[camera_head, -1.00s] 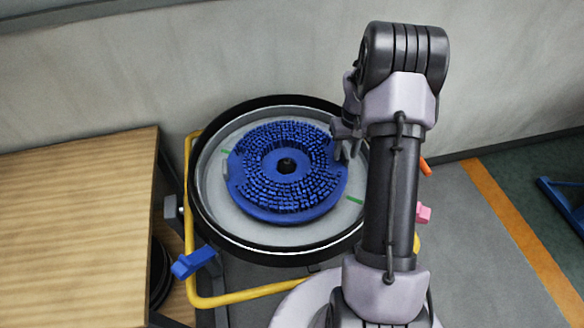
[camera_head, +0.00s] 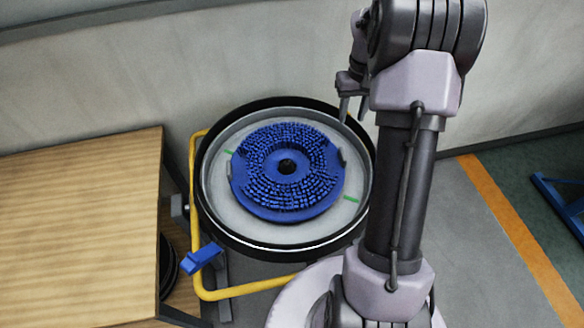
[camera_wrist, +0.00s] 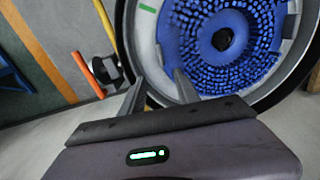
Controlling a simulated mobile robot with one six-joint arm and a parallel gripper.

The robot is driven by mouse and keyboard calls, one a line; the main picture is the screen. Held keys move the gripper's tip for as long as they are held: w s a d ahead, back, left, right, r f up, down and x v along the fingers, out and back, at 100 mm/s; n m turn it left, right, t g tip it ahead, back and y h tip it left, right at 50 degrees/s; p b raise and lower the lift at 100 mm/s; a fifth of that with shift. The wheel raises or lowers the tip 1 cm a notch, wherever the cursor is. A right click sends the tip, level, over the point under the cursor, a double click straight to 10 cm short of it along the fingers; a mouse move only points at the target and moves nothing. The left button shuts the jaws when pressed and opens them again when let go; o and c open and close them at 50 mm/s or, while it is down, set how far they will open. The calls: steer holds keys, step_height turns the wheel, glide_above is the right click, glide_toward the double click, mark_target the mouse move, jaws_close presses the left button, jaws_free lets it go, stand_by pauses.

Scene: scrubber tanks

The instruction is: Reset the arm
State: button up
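My gripper (camera_head: 352,116) is raised over the back right rim of the round tank, partly behind my arm. Its two fingers point down and stand apart with nothing between them, as the wrist view also shows (camera_wrist: 159,86). A blue round brush (camera_head: 268,197) with short bristles and a dark centre hole lies flat inside the round tank (camera_head: 222,222). The brush also shows in the wrist view (camera_wrist: 198,50), beyond the fingers and clear of them. My arm hides part of the tank's right side.
A yellow tube frame (camera_head: 245,289) with a blue clamp or lever (camera_head: 202,257) surrounds the tank. A wooden table (camera_head: 75,230) stands at left. A grey wall (camera_head: 240,60) is close behind. An orange floor stripe (camera_head: 510,230) runs at right, with open floor around it.

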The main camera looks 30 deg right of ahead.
steer(key=s+a+r+t+b, duration=0.2)
steer(key=a+r, duration=0.7)
steer(key=a, duration=0.3)
steer(key=s+a+r+t+b, duration=0.1)
steer(key=s+a+r, duration=0.1)
steer(key=s+a, duration=0.4)
steer(key=s+a+r+t+b, duration=0.1)
steer(key=s+a+r, duration=0.15)
steer(key=a, duration=0.55)
steer(key=s+a+f+t+y+b, duration=0.1)
steer(key=s+a+f+y, duration=0.1)
steer(key=s+a, duration=0.4)
steer(key=s+f, duration=0.1)
steer(key=s, duration=0.3)
steer(key=shift+a+m+t, duration=0.35)
steer(key=shift+m+t, duration=0.05)
steer(key=shift+s, duration=0.1)
